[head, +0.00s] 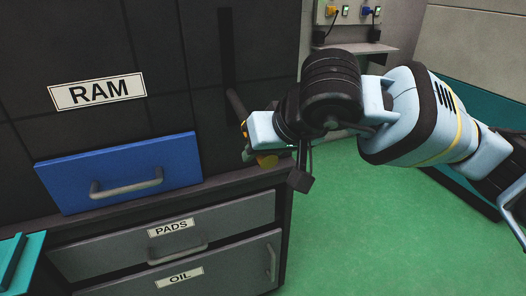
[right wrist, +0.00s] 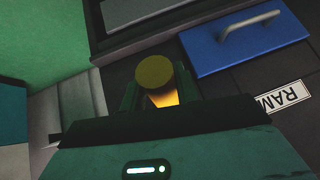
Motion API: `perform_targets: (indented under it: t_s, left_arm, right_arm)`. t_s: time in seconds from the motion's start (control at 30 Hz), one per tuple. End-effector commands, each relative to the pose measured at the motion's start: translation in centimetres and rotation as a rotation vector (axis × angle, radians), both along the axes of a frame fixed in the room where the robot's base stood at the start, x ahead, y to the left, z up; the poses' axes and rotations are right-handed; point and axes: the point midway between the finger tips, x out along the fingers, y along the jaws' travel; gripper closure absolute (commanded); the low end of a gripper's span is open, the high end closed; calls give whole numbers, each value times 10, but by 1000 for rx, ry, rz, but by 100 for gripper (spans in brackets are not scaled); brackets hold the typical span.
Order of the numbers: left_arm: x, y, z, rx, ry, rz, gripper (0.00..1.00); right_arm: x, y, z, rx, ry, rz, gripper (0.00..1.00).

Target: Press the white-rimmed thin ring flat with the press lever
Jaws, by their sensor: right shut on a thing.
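My right gripper (head: 252,148) is at the right side of the dark cabinet front, shut on a yellow, round-ended grip. The yellow grip (head: 266,161) shows just under the gripper; in the right wrist view its round end (right wrist: 154,72) sits between the two fingers. A dark lever arm (head: 236,106) comes out by a tall slot (head: 227,50) in the cabinet and runs toward the gripper, so the grip appears to be the press lever's. Where they join is hidden by the gripper. The white-rimmed thin ring is not in view. My left gripper is not in view.
The cabinet bears a RAM label (head: 97,91), and a blue drawer front (head: 120,170) with a grey handle sits below it. Grey PADS (head: 215,228) and OIL (head: 225,268) drawers are lower. Green floor (head: 370,235) lies open at the right.

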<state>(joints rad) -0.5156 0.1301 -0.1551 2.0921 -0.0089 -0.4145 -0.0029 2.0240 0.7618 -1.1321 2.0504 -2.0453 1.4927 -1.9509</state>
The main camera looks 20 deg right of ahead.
Motion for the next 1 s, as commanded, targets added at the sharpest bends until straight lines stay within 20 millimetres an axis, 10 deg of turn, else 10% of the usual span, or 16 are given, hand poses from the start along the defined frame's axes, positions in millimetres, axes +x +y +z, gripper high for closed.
perform_targets:
  t_s: [0.27, 0.3, 0.43, 1.0]
  left_arm:
    - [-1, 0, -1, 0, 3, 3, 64]
    - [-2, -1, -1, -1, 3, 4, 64]
    - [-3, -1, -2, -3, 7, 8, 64]
    - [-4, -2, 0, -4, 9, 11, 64]
  right_arm:
    - [-2, 0, -12, -12, 28, 3, 100]
    - [-2, 0, -12, -12, 28, 3, 64]
    - [-2, 0, -10, -9, 23, 3, 48]
    - [-23, -7, 23, -7, 12, 2, 48]
